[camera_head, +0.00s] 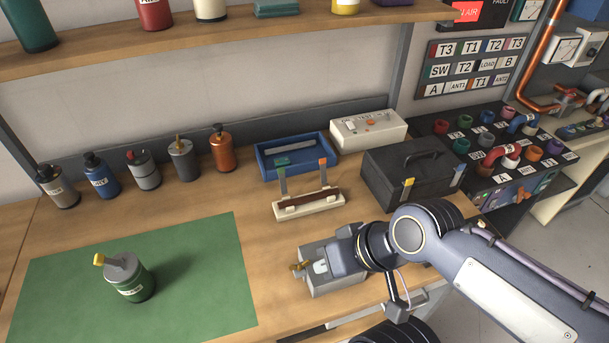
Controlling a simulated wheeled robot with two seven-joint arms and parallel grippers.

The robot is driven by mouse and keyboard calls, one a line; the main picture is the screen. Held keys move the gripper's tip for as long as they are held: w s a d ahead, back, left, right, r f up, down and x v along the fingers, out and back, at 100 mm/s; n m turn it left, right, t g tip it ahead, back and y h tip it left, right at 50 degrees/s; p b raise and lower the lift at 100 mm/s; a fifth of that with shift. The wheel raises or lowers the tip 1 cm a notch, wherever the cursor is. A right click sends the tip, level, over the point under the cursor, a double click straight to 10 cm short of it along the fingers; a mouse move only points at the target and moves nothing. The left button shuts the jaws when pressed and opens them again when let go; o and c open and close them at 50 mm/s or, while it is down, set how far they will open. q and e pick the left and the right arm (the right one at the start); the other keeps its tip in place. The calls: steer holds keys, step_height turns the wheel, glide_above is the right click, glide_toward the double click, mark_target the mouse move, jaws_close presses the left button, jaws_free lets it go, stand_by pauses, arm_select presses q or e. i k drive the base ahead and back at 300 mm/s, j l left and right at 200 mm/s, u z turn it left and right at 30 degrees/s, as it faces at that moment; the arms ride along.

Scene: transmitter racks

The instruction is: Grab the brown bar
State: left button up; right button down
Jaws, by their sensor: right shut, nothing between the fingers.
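The brown bar (312,198) lies lengthwise in a white holder (290,213) near the middle of the workbench. Two grey upright strips, one green-tipped and one orange-tipped, stand at the holder's back. My right gripper (322,267) is shut and empty. It is in front of the holder, apart from the bar, over a grey box (335,287) with a brass fitting (300,268). Its wrist hides part of that box, and I cannot tell whether they touch. My left gripper is not in view.
Behind the holder are a blue tray (267,166) and a white box (368,130). A black toolbox (412,172) stands to the right, close to my right arm. A green mat (200,270) carries a green canister (128,278). Several bottles line the back left.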

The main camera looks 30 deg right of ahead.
mark_target(321, 195)
steer(key=l+z, duration=0.15)
steer(key=z, duration=0.3)
steer(key=k+l+z, duration=0.1)
steer(key=z, duration=0.35)
